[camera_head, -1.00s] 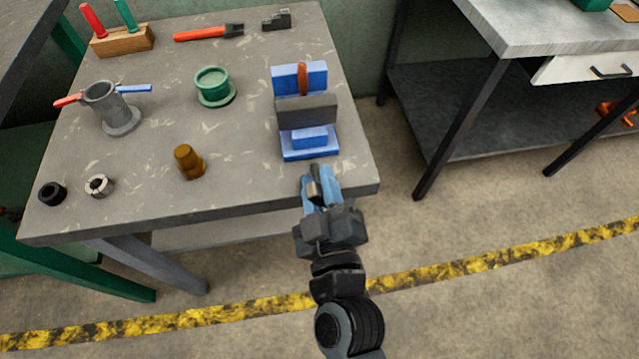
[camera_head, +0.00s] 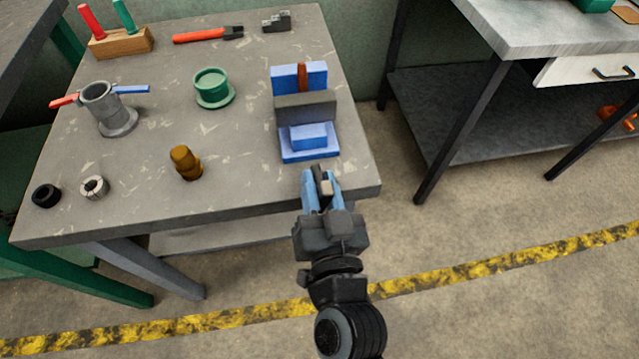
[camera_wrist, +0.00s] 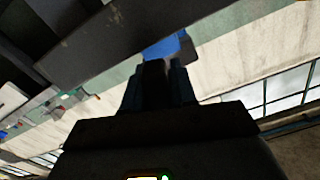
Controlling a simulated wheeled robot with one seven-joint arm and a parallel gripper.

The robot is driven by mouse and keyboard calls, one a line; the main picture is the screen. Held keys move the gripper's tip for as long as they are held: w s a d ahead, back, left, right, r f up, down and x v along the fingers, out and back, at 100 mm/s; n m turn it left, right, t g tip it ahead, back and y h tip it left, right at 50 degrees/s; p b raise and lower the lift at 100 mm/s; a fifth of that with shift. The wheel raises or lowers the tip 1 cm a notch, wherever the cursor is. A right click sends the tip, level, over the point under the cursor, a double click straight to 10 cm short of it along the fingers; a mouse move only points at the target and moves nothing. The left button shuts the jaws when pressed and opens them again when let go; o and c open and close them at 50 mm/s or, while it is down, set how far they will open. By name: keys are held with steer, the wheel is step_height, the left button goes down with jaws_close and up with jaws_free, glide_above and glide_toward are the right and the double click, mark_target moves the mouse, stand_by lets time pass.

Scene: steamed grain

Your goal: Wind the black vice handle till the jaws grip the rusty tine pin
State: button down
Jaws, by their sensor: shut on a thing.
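The blue vice (camera_head: 310,156) stands at the right front of the grey-topped table. Its grey front jaw plate (camera_head: 306,106) faces the blue rear jaw (camera_head: 285,79). The rusty tine pin (camera_head: 303,76) stands upright against the rear jaw, its lower part hidden behind the grey plate. I cannot tell whether the plate touches it. My gripper (camera_head: 321,181) is at the table's front edge, before the vice, its fingers shut on the black handle. The dark handle shows between the fingers in the wrist view (camera_wrist: 153,76); most of it is hidden.
On the table (camera_head: 235,140) are a brown knobbed piece (camera_head: 186,163), a green round pot (camera_head: 212,86), a grey cup with red and blue levers (camera_head: 101,104), two small rings, red-handled pliers (camera_head: 205,34) and a wooden tool block (camera_head: 121,42).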

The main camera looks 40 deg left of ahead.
steer(key=m, duration=0.4)
steer(key=shift+f+m, duration=0.1)
steer(key=shift+m, duration=0.3)
steer(key=m, duration=0.4)
steer(key=m+p, duration=0.1)
steer(key=m, duration=0.8)
steer(key=shift+m+p, duration=0.3)
steer(key=shift+p, duration=0.1)
steer(key=m, duration=0.4)
steer(key=shift+p, duration=0.4)
steer(key=m+p, duration=0.1)
steer(key=m, duration=0.8)
steer(key=shift+p, duration=0.4)
steer(key=shift+m+p, duration=0.45)
steer(key=shift+m, duration=1.65)
